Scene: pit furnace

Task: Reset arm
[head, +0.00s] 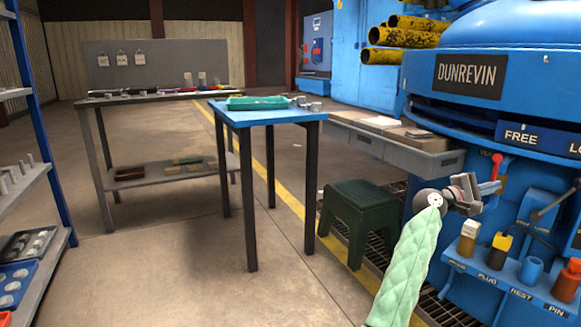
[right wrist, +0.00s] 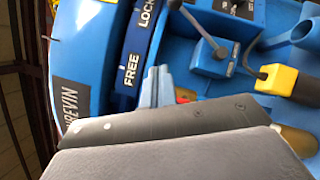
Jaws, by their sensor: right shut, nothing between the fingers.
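My right arm, in a pale green quilted sleeve, reaches up from the bottom right of the head view. My right gripper (head: 488,187) is shut and empty in front of the blue furnace (head: 480,80). It is just below a red-knobbed lever (head: 497,158) on the furnace front; I cannot tell whether they touch. In the right wrist view the grey fingertips (right wrist: 158,85) show beyond the dark gripper body, with a bit of red beside them. My left gripper is not in view.
A blue shelf with labelled holders (head: 520,283) juts out below my right gripper. A grey ledge (head: 400,145) and a dark green stool (head: 357,215) stand left of it. A blue table (head: 262,115) is farther left.

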